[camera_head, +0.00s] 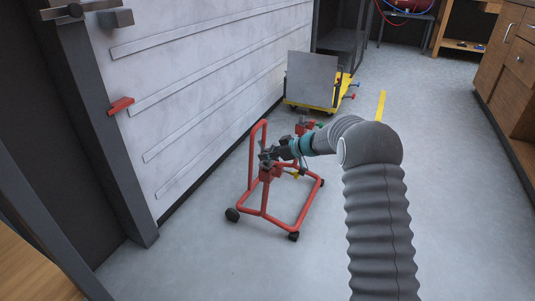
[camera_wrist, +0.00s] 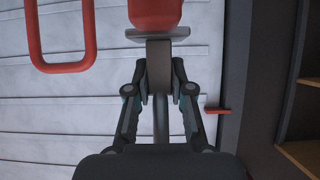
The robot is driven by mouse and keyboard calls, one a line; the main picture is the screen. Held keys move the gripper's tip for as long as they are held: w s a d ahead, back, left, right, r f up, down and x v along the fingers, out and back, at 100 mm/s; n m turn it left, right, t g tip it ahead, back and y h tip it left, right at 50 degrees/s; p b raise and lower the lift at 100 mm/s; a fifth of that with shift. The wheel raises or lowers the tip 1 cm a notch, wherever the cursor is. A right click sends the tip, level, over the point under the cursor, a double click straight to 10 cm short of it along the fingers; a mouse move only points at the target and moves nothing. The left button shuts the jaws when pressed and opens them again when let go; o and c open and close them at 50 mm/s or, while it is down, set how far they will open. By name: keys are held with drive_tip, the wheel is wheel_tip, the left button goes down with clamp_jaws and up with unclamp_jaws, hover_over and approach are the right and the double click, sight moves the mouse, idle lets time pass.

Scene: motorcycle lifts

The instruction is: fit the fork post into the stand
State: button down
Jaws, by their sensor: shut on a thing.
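The stand (camera_head: 265,213) is a red tubular frame on dark wheels, with a tall loop handle, standing on the floor near the wall. My gripper (camera_head: 268,156) is over the stand. In the wrist view my gripper (camera_wrist: 160,88) is shut on the fork post (camera_wrist: 159,66), a grey block-like piece between the fingertips. A light grey plate (camera_wrist: 178,34) lies just beyond the block, with a rounded red part (camera_wrist: 155,12) against it. I cannot tell whether the post is seated in the stand. The stand's loop handle (camera_wrist: 62,68) is at the upper left there.
A yellow cart (camera_head: 345,97) with an upright grey panel (camera_head: 312,78) stands behind the stand. The ribbed wall (camera_head: 200,70) is close on the left, with a red lever (camera_head: 120,105). Wooden cabinets (camera_head: 505,60) are at right. The floor right of the stand is clear.

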drive_tip(key=shift+f, duration=0.15)
drive_tip(key=c, duration=0.9)
unclamp_jaws()
drive_tip(key=shift+f, duration=0.1)
drive_tip(key=shift+c, duration=0.2)
drive_tip(key=v, duration=1.2)
